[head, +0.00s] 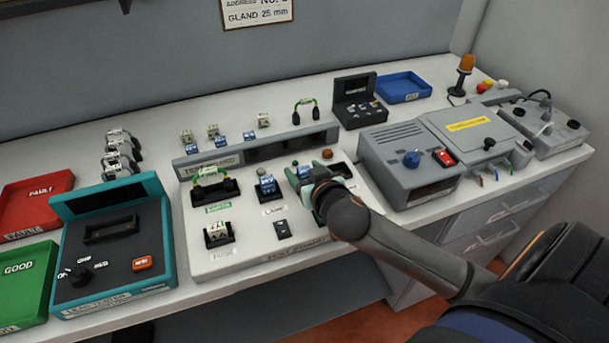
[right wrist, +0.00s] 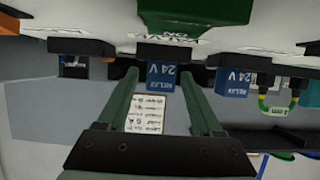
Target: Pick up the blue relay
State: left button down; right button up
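A blue relay (head: 304,173) marked RELAY 24 V stands on the sloped white test board (head: 250,252). My right gripper (head: 307,178) reaches over it from the front right. In the right wrist view the two green fingers (right wrist: 163,78) are apart, one on each side of this relay (right wrist: 162,76), with a visible gap at both sides. A second blue relay (head: 267,186) sits in a black socket to its left; in the right wrist view it is outside the fingers, at the right (right wrist: 232,80). My left gripper is not in view.
More small relays (head: 221,138) stand behind the board's raised back panel (head: 215,160). A teal tester (head: 110,240), a red tray (head: 35,205) and a green tray (head: 22,285) are at left. A grey box (head: 408,165) stands close at right, a blue tray (head: 404,88) behind.

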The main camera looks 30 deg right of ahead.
grip_shut()
dwell(0.3)
jog(key=shift+r, duration=0.1)
